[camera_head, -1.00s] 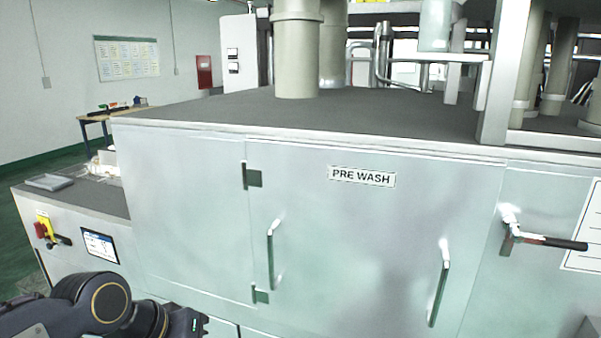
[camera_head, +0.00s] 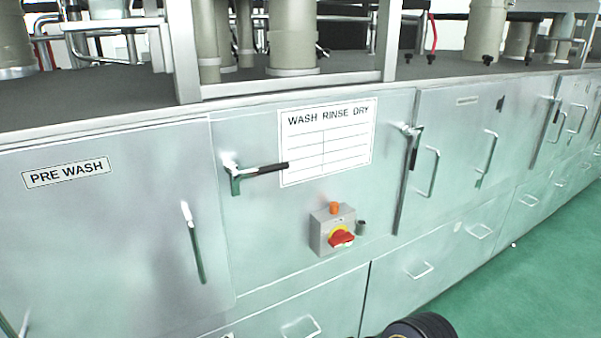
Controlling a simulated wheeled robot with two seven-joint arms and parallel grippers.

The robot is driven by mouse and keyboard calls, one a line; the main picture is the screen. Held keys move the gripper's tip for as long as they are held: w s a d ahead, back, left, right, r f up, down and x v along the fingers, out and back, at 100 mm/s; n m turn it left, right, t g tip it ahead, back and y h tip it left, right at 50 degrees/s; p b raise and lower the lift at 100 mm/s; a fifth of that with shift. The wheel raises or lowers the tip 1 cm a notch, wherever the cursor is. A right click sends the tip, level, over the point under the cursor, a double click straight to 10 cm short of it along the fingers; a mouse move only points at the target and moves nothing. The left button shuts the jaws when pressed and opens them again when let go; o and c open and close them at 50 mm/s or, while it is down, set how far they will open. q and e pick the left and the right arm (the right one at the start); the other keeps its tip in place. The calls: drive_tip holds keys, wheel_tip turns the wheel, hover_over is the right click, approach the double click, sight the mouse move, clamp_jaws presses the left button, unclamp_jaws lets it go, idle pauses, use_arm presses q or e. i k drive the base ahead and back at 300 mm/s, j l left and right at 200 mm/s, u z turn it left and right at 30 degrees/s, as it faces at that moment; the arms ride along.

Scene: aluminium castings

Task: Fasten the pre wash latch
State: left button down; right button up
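The pre wash door (camera_head: 110,235) is at the left of the head view, with a "PRE WASH" label and a vertical bar handle (camera_head: 193,243) near its right edge. The door looks flush with the cabinet front. The pre wash latch (camera_head: 256,171) is mounted just right of the door's edge. Its black-gripped lever points right, away from the door, roughly level. A dark rounded part of my arm shows at the bottom edge, right of centre. Neither gripper's fingers are in view, and nothing of mine touches the latch.
Right of the latch are a "WASH RINSE DRY" sign (camera_head: 327,140) and a switch box (camera_head: 332,230) with a red knob, which sticks out. Another door (camera_head: 460,150) has its latch lever (camera_head: 413,150) hanging down. Drawers run below. Green floor (camera_head: 540,280) is clear at the right.

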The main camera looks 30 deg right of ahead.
sight(230, 167)
drive_tip(key=z, duration=0.85)
